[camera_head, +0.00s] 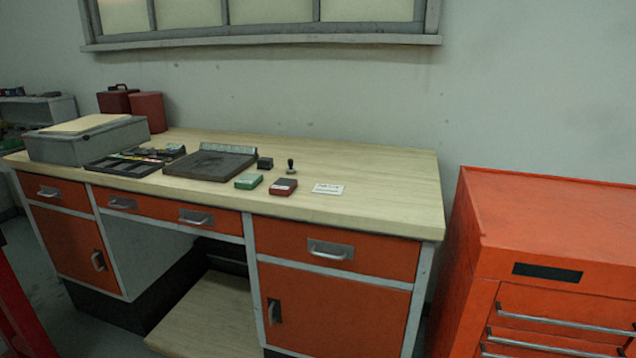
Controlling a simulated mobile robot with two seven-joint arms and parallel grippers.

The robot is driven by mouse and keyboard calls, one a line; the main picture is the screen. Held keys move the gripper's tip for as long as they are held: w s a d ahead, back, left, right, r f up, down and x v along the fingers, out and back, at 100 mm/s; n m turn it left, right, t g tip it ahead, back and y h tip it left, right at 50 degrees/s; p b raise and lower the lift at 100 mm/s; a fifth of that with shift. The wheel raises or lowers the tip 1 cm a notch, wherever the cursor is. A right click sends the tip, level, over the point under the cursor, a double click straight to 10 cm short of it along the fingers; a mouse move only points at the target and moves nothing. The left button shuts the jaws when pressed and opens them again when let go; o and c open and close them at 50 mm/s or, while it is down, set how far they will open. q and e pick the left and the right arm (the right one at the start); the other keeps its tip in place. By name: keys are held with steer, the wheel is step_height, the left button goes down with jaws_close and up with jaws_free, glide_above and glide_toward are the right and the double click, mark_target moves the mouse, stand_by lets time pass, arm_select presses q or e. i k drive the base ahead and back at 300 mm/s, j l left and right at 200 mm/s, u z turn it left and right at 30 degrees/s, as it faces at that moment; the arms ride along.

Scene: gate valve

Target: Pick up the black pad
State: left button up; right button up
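A small black pad (265,163), shaped like a little block, sits on the pale wooden desktop near the middle of the desk. It stands just right of a larger dark flat tray-like slab (208,163) and left of a small upright stamp (291,167) with a dark knob handle. A green pad (248,182) and a dark red pad (283,187) lie in front of it, nearer the front edge. Neither of my grippers shows in this view.
The desk (390,205) has orange drawers and a clear right end. A white card (328,188) lies right of the pads. A divided black tray (125,166), a grey box (85,140) and red containers (148,110) fill the left. An orange tool cabinet (550,230) stands right.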

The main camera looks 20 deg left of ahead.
mark_target(264, 163)
steer(key=i+j, duration=0.5)
steer(key=j, duration=0.15)
steer(key=i+j, duration=0.55)
steer(key=j+u, duration=0.05)
steer(key=j, duration=0.05)
